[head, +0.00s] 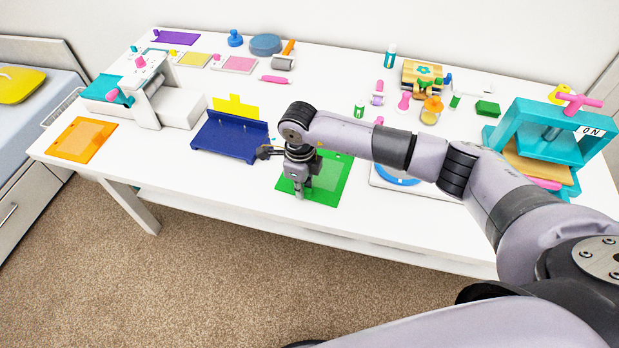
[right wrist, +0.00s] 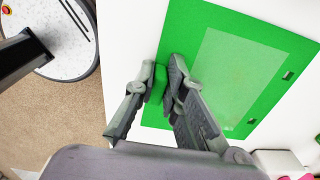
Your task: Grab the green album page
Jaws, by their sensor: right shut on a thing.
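The green album page (head: 332,180) lies flat on the white table near its front edge. In the right wrist view, the green album page (right wrist: 275,65) shows a paler rectangle on its face and small slots along one edge. My right gripper (head: 300,193) points down over the page's left front part and hides some of it. In the right wrist view, my right gripper (right wrist: 167,78) is shut on a raised green block at the page's edge, with one finger on each side. My left gripper is not in view.
A dark blue holder (head: 228,137) stands just left of the page, and an orange page (head: 82,140) lies at the far left. A teal press (head: 548,135) stands at right. The front strip of table between the orange and green pages is mostly clear.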

